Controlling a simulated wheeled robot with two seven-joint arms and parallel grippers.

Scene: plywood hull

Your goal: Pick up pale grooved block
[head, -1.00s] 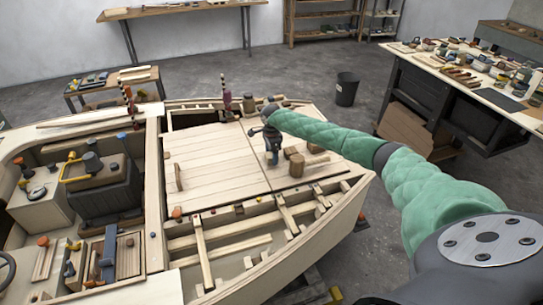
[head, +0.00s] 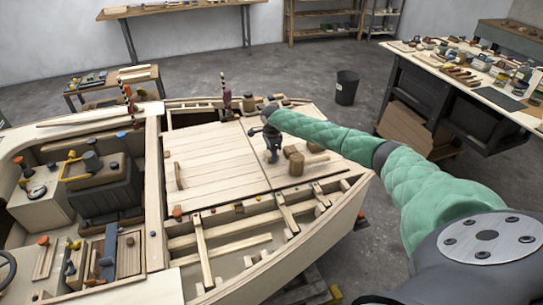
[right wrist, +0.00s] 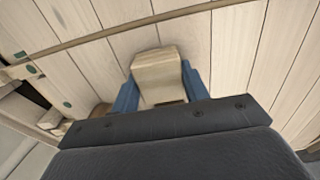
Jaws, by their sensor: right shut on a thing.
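The pale block (right wrist: 158,75) sits between the two blue fingers of my right gripper (right wrist: 160,95) in the right wrist view. The fingers press on its left and right sides, and its lower end is partly hidden by the dark gripper body. In the head view my right gripper (head: 272,157) points down over the plank deck (head: 215,165), and I cannot make out the block there. How far the block is from the deck is hard to tell. My left gripper is not in view.
A brown wooden cylinder (head: 296,165) stands on the deck just right of my right gripper, with other small wooden pieces (head: 317,159) close by. Open framed bays (head: 235,235) lie in front of the deck. The deck's left part is mostly clear.

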